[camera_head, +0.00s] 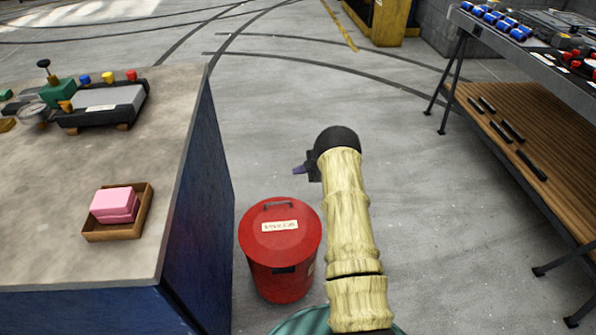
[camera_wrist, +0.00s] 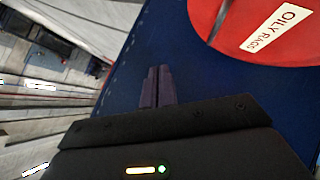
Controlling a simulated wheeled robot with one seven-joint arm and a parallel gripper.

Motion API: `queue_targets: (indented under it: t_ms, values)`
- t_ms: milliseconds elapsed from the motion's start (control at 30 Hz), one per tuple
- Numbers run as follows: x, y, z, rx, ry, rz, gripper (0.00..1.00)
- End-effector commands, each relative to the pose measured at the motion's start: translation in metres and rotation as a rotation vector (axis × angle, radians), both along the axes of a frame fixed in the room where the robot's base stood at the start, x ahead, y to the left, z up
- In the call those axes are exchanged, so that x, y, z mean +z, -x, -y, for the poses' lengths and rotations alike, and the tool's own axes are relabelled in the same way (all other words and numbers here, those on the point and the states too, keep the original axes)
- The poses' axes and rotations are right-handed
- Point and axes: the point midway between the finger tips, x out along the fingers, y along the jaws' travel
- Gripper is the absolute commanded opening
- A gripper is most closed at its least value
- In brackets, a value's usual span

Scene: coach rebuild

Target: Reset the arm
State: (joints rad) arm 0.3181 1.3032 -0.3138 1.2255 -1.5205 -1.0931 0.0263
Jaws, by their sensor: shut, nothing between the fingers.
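My arm reaches forward over the floor in the head view, wrapped in a pale yellow sleeve with a dark wrist at its far end. My gripper (camera_head: 299,170) points left from that wrist, above and behind the red bin. In the wrist view my gripper (camera_wrist: 157,70) shows two dark purple fingers side by side, shut and empty. The blue side of the bench (camera_wrist: 185,45) lies beyond the fingers. The fingers appear to touch nothing.
A red lidded bin (camera_head: 280,240), marked OILY RAGS in the wrist view (camera_wrist: 278,35), stands between my arm and the bench (camera_head: 60,270). The bench holds a wooden tray (camera_head: 102,234) with pink blocks (camera_head: 115,205). A rack (camera_head: 540,110) stands right. Open floor (camera_head: 300,80) lies ahead.

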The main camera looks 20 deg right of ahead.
Motion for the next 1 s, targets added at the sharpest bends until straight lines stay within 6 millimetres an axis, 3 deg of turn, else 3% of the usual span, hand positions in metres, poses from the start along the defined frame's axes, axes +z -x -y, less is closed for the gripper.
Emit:
queue_targets:
  t_ms: [233,367,567,700,867,1000]
  values:
    - [0.002,-0.001,-0.001,-0.003,0.0,0.001,0.0]
    - [0.019,-0.009,-0.002,-0.059,0.003,0.019,0.0]
    - [0.08,-0.028,-0.003,-0.289,-0.002,0.057,0.0]
    - [0.125,-0.028,-0.006,-0.481,-0.02,0.053,0.0]
    - [0.165,-0.008,-0.015,-0.684,-0.049,0.009,0.0]
    - [0.192,0.023,-0.028,-0.845,-0.081,-0.062,0.0]
